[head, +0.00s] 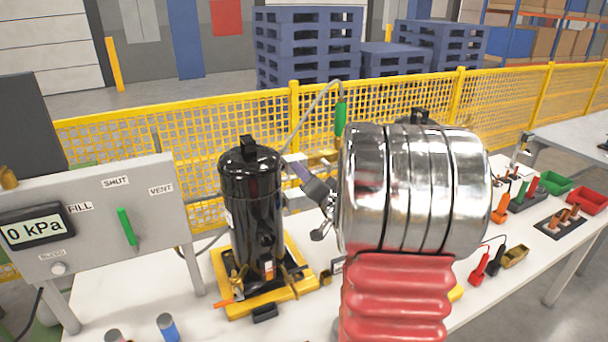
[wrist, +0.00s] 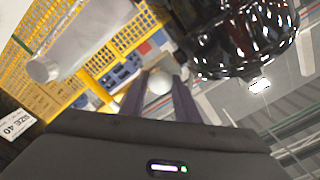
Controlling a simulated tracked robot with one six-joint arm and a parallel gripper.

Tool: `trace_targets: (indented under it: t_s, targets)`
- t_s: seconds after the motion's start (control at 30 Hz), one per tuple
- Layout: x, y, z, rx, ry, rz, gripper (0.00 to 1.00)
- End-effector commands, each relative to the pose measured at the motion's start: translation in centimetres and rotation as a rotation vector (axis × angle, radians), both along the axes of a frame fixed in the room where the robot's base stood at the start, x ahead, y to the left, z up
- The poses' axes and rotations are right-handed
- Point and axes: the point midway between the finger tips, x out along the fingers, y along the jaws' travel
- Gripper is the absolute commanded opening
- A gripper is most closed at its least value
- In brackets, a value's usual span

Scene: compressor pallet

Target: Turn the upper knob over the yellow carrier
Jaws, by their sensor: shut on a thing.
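A black glossy compressor (head: 251,205) stands upright in the yellow carrier (head: 297,290) on the white bench. My gripper (head: 292,163) reaches in from the right at the compressor's upper side. In the wrist view, a pale round knob (wrist: 160,82) sits between the tips of my gripper's two dark purple fingers (wrist: 162,92), which are shut on it. The compressor's shiny black body (wrist: 240,40) fills the upper right there. In the head view I cannot make out the knob at the fingertips. My silver and red arm hides part of the bench.
A grey panel (head: 100,225) with a green lever (head: 127,228) and a 0 kPa display (head: 35,230) stands left. A green-handled hose (head: 340,118) hangs behind the compressor. A yellow mesh fence (head: 215,150) runs behind. Tools and a red bin (head: 584,200) lie right.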

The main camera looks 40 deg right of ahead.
Motion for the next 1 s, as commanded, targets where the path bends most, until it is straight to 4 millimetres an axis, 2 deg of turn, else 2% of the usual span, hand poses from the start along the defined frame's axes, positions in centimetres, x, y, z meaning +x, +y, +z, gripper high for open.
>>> trace_targets:
  t_s: [0.03, 0.47, 0.67, 1.0]
  targets:
    - [0.00, 0.52, -0.04, 0.001, 0.001, 0.000, 0.06]
    - [-0.02, -0.01, -0.08, -0.065, 0.021, -0.001, 0.06]
    - [-0.03, -0.02, -0.06, -0.174, 0.053, -0.001, 0.06]
    - [-0.02, 0.03, -0.01, -0.457, 0.136, -0.002, 0.06]
